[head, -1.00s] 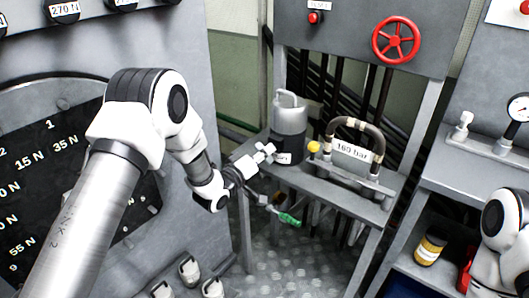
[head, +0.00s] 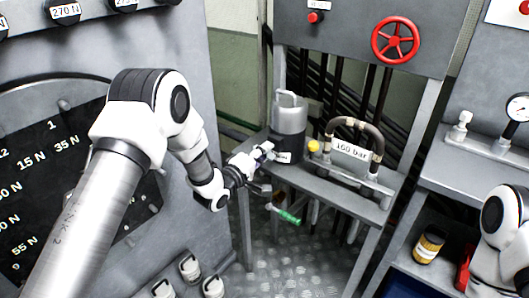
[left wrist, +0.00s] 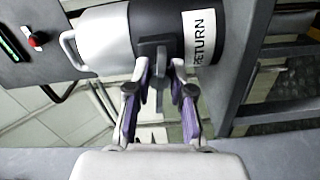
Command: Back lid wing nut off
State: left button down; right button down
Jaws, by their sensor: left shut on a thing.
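The filter canister (head: 289,116) has a silver upper lid with a loop handle and a black lower body. It stands upright on the grey bench. In the left wrist view the canister (left wrist: 105,42) lies sideways, with a white RETURN label on the black part. A grey wing nut (left wrist: 152,52) shows against the canister side, at the seam of silver and black. My left gripper (head: 262,152) is beside the canister in the head view. In the left wrist view its purple-lined fingers (left wrist: 158,75) are shut on the wing nut. My right gripper is out of view.
A hose handle with a 160 bar label (head: 351,152) and a yellow knob (head: 313,146) sit right of the canister. A green-handled valve (head: 289,216) hangs below the bench. A red handwheel (head: 395,40) is on the panel behind.

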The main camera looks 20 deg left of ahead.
pick_arm(q)
jog(key=c, duration=1)
grip_release()
jog(key=v, duration=1.2)
